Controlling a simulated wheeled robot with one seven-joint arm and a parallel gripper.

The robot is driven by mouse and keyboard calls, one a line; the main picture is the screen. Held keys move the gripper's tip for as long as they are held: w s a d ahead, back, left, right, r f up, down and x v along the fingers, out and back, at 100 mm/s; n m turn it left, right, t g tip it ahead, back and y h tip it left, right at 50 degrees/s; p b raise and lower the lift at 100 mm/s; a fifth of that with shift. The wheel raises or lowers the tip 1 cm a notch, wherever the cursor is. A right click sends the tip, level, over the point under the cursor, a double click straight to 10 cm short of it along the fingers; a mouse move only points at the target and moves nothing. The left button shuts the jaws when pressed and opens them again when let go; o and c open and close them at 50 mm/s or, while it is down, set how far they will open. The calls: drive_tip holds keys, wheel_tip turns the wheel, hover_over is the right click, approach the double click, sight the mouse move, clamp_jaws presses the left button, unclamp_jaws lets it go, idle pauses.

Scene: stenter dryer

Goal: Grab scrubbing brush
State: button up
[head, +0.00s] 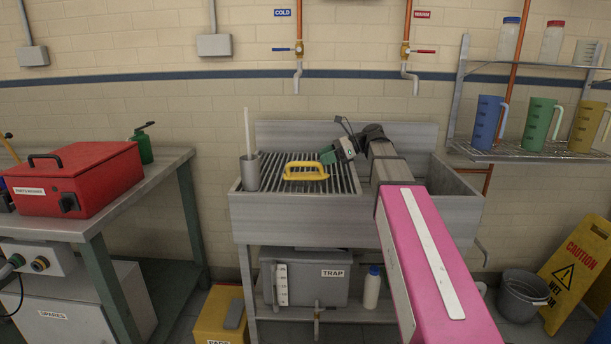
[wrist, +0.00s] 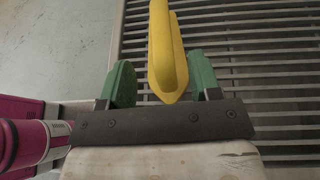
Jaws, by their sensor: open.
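The scrubbing brush (head: 305,171) is yellow with a looped handle and lies on the slatted drain rack of the sink in the head view. My gripper (head: 340,152) is just right of the brush and slightly above it, with green fingers. In the wrist view the yellow brush (wrist: 167,55) extends up between the two green fingertips of my gripper (wrist: 160,82). The fingers stand apart, with a gap to the brush on the left and a smaller one on the right. The brush's bristles are not visible.
A grey cup with a white rod (head: 250,172) stands on the rack's left side. The metal sink (head: 340,224) has a raised back wall. A red case (head: 75,178) sits on the left bench. A shelf with jugs (head: 541,125) is at the right.

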sight(311, 164)
drive_tip(key=shift+f+x, duration=0.2)
drive_tip(key=shift+x, duration=1.25)
drive_tip(key=shift+f+x, duration=0.15)
drive_tip(key=shift+x, duration=1.35)
drive_tip(key=shift+w+d, duration=0.1)
drive_tip(key=shift+d, duration=0.05)
drive_tip(key=c, duration=1.1)
